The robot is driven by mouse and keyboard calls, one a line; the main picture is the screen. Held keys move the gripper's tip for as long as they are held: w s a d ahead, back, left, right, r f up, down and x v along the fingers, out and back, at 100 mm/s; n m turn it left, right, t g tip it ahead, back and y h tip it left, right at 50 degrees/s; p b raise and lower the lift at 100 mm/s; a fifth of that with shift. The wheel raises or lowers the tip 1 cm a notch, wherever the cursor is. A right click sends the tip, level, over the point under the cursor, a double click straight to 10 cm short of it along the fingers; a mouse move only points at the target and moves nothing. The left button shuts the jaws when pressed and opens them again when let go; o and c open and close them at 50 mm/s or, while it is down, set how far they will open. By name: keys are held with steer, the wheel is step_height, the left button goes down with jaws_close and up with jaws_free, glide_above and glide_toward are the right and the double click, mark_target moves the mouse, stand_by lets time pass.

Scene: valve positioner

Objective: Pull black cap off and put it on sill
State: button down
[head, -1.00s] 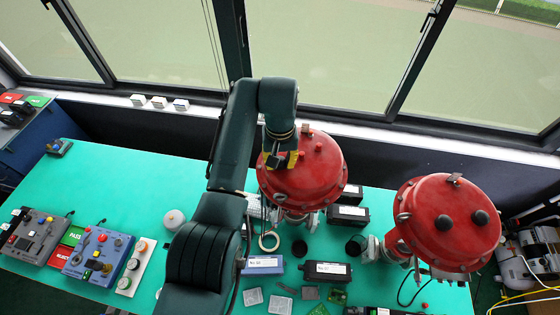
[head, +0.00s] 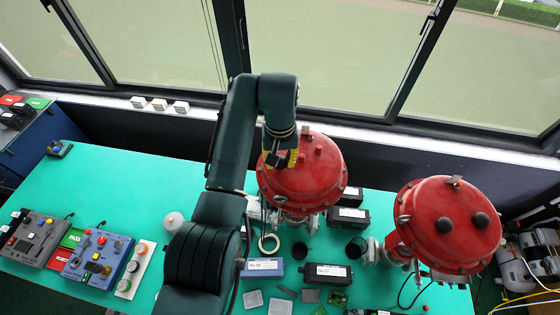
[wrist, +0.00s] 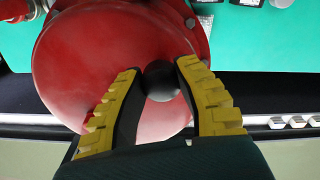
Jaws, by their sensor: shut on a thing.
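I cannot tell whether the cap still touches the dome.
A second red actuator (head: 450,240) with two black caps (head: 444,223) stands at right. Several white blocks (head: 159,103) sit on the sill at left; the sill behind the actuators looks clear. Dark window posts (head: 412,65) rise behind it. Control boxes (head: 97,252) stand on the green bench.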

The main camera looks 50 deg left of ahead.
steer(key=shift+r, duration=0.25)
stand_by(0.3)
steer(key=shift+r, duration=2)
